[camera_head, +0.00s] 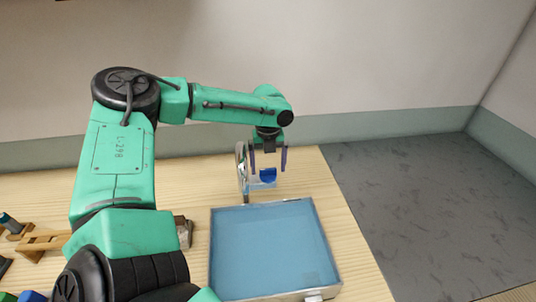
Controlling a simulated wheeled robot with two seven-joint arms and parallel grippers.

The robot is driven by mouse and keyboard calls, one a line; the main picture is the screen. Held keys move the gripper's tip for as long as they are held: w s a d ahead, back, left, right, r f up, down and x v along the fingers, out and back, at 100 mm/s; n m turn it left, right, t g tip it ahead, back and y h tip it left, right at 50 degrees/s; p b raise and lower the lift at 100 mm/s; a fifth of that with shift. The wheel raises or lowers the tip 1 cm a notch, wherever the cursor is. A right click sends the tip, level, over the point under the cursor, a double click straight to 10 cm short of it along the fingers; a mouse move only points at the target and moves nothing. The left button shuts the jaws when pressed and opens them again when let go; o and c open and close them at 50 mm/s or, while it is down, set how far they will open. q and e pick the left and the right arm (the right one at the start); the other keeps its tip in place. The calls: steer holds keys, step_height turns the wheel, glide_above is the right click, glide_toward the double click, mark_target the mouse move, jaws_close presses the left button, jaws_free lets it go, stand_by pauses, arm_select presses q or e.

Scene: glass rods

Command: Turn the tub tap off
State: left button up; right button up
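The tub (325,236) is a square, low-walled basin filled with blue water, standing on the wooden table. The tap (241,167) is a curved chrome spout at the tub's back edge. A blue piece (267,175), seemingly the tap's handle, sits just right of the spout. My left gripper (268,168) points down over this blue piece, its two fingers apart on either side. I cannot tell whether a finger touches it. My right gripper is not in view.
A wooden rack (42,242) and a dark blue-topped cylinder (10,223) are at the far left of the table (345,215). Blue (32,297) and green pieces lie at the bottom left, partly cut off. The wall is close behind; grey floor (420,200) lies to the right.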

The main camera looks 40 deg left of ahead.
mark_target(268, 169)
arm_select(q)
steer(key=shift+r, duration=0.3)
step_height(268, 169, up, 14)
steer(key=b, duration=0.2)
steer(key=shift+d+f, duration=0.1)
stand_by(0.4)
